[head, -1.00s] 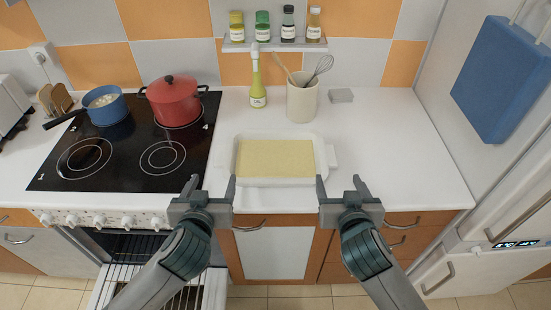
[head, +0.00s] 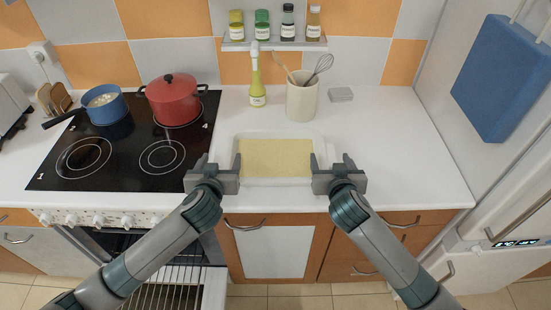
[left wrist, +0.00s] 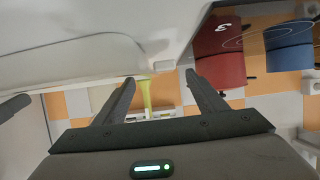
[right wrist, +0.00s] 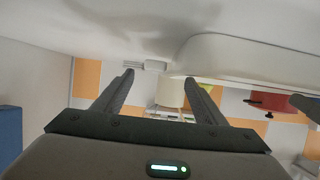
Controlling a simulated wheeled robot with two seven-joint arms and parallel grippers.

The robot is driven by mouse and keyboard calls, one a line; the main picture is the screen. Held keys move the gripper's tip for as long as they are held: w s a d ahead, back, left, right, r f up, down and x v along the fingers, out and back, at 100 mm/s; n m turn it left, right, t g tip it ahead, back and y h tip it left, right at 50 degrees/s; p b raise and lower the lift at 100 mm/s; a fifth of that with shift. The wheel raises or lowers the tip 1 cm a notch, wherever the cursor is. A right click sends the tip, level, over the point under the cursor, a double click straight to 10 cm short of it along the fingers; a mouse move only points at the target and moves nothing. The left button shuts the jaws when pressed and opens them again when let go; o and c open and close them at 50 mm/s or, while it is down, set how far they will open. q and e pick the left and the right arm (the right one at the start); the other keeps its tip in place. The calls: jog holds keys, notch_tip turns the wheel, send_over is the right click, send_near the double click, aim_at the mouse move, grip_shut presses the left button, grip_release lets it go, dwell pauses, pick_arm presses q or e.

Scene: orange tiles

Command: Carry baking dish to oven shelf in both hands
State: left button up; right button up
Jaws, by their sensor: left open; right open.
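The white baking dish (head: 278,183) holds a flat yellow filling and sits on the white counter right of the cooktop. My left gripper (head: 222,166) is open at the dish's left end. My right gripper (head: 330,166) is open at its right end. In the left wrist view the dish (left wrist: 80,60) is close beside the open fingers (left wrist: 160,85). In the right wrist view the dish (right wrist: 240,52) is beside the open fingers (right wrist: 160,82). I cannot tell whether any finger touches it. The oven (head: 170,285) is open at lower left, with a wire rack showing.
A red pot (head: 171,102) and a blue pan (head: 105,106) stand on the black cooktop (head: 125,165). A yellow bottle (head: 257,90) and a utensil crock (head: 301,102) stand behind the dish. The counter to the right (head: 400,150) is clear.

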aim_at(224, 151)
pick_arm(q)
jog(key=shift+x, duration=2.7)
pick_arm(e)
jog(key=shift+x, duration=2.7)
pick_arm(q)
grip_shut()
pick_arm(e)
grip_shut()
